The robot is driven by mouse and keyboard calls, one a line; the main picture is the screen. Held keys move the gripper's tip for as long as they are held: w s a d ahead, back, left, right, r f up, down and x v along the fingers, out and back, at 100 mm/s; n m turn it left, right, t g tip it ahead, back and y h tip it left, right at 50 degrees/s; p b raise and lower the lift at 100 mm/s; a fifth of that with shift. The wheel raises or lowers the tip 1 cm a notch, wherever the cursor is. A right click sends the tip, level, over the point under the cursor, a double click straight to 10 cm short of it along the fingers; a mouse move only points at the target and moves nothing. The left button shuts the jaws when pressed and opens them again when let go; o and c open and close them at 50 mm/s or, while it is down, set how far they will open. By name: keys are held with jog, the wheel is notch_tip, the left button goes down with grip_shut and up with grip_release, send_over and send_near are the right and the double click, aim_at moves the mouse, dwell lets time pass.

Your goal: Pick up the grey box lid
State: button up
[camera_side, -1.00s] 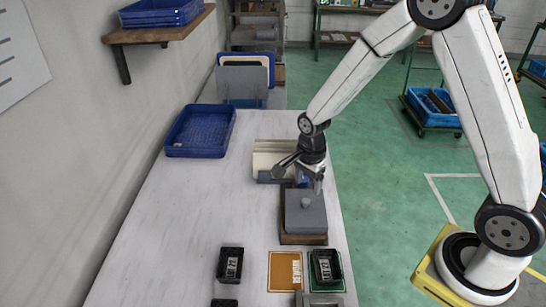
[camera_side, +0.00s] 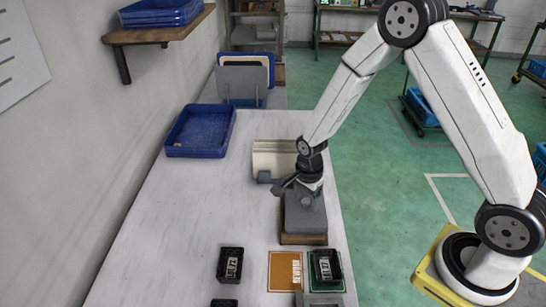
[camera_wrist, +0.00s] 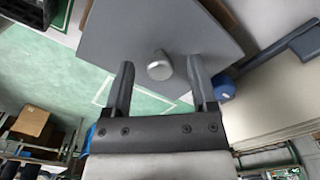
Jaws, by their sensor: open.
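The grey box lid (camera_side: 306,219) lies flat on a brown box (camera_side: 304,239) near the right edge of the white table. Its round grey knob (camera_wrist: 159,66) stands up in the middle of the lid in the wrist view. My gripper (camera_wrist: 162,80) is open and empty, with one finger on each side of the picture just below the knob. The fingers look apart from the knob. In the side view, my gripper (camera_side: 297,190) is over the far end of the lid and hides part of it. The gap in height between fingers and lid is hard to tell.
A cream panel (camera_side: 271,158) with a grey handle is behind the lid, close to my gripper. A blue tray (camera_side: 170,150) sits at the back left. Black bins (camera_side: 230,265) and an orange card (camera_side: 285,271) lie in front. The table's left middle is clear.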

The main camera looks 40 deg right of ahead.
dwell(0.5)
grip_shut()
jog(key=shift+r, duration=0.15)
jog(key=shift+r, duration=0.45)
jog(key=s+r, duration=1.1)
jog(key=s, duration=0.3)
jog(key=shift+a+r, duration=0.2)
jog(key=shift+r, duration=0.15)
